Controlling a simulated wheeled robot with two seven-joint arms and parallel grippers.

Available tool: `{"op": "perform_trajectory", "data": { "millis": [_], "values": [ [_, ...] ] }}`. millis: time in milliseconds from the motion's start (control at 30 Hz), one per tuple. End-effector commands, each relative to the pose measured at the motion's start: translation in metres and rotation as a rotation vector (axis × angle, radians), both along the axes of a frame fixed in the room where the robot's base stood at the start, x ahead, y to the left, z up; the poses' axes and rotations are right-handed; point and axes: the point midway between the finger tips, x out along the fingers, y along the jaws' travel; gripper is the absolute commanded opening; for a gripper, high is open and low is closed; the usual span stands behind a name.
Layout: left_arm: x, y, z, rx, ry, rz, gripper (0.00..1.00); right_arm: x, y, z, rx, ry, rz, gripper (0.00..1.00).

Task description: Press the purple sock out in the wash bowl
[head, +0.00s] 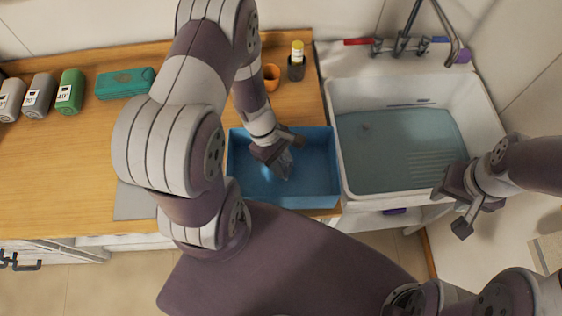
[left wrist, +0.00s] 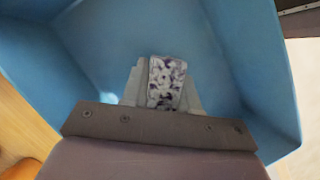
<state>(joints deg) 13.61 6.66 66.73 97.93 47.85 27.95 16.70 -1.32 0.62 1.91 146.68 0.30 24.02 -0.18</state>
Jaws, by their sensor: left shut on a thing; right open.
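The blue wash bowl (head: 322,186) stands on the wooden counter, left of the sink. My left gripper (head: 284,166) reaches down into it. In the left wrist view, its fingers are shut on a white cloth with dark purple patches (left wrist: 167,83), which I take to be the sock. Blue bowl floor and walls surround it there. In the head view the sock is mostly hidden by the gripper. I cannot tell whether it touches the bowl floor. My right gripper (head: 462,212) is open and empty, in front of the sink's right side.
The white sink (head: 487,108) with water in it stands right of the bowl, its tap (head: 403,42) behind. Several bottles and a teal box (head: 126,83) are at the left. A grey sheet (head: 134,203) lies near the front edge.

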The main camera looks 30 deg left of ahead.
Motion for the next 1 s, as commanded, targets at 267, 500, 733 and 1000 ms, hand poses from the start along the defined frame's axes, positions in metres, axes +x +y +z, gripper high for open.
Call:
{"op": "perform_trajectory", "data": {
  "millis": [267,500,733,1000],
  "values": [
    [-0.0002,0.0,0.0012,0.0,0.0,0.0,0.04,0.0001,0.0,0.0012,0.0,0.0,0.0,0.43],
    [-0.0002,0.0,0.0008,0.0,0.0,0.0,0.04,0.0,0.0,0.0007,0.0,0.0,0.0,0.43],
    [-0.0002,0.0,-0.0027,0.0,0.0,0.0,0.04,0.0,0.0,-0.0024,0.0,0.0,0.0,0.43],
    [-0.0002,-0.0001,-0.0067,0.0,0.0,0.0,0.04,0.0,0.0,-0.0061,0.0,0.0,0.0,0.43]
  ]
}}
